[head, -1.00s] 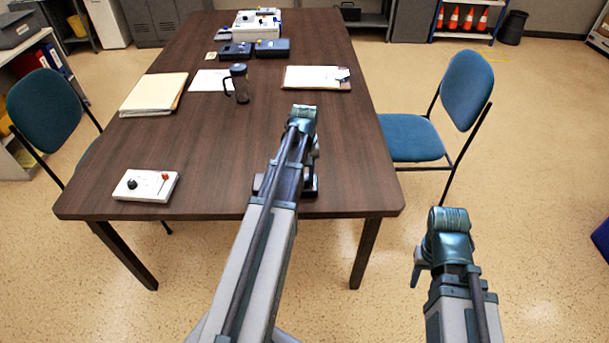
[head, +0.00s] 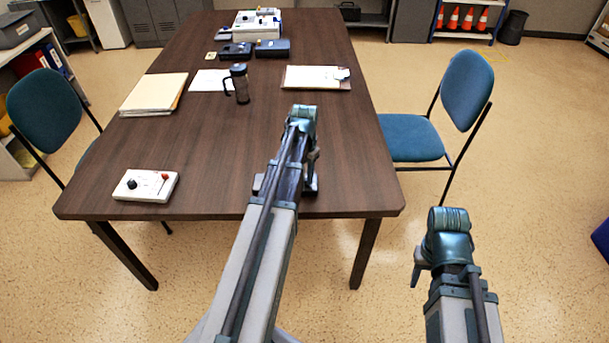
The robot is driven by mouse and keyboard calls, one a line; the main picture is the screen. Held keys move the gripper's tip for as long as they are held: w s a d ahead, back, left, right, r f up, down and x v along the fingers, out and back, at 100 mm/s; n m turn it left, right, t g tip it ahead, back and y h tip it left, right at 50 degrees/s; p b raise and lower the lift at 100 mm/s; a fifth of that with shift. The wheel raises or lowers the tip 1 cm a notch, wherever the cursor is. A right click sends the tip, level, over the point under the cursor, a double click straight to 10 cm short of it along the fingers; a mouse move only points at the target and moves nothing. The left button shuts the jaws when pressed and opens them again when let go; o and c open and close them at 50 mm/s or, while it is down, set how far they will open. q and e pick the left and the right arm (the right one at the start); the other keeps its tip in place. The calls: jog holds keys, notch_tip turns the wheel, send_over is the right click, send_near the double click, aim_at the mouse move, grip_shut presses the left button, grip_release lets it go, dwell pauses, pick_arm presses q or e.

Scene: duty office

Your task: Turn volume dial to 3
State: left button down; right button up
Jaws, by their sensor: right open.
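A white control box (head: 146,186) with a black knob (head: 132,184) and a red-topped lever (head: 164,179) sits at the table's near left; I cannot read any marks on it. My left arm reaches over the table's near edge. Its gripper (head: 312,172) points down at the arm's far end, mostly hidden by the arm, so its jaws cannot be judged. A dark object (head: 260,184) shows partly behind that arm; whether it carries a dial is hidden. My right gripper (head: 417,278) is open and empty, over the floor right of the table.
Blue chairs (head: 410,137) stand on both sides. The near middle tabletop is clear.

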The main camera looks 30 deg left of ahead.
aim_at(305, 178)
pick_arm(q)
jog(key=shift+m, duration=0.4)
jog(key=c, duration=0.5)
grip_release()
jog(key=shift+r, duration=0.1)
notch_tip(305, 178, up, 14)
jog(key=p, duration=1.4)
jog(key=shift+f, duration=0.2)
jog(key=shift+d, duration=0.1)
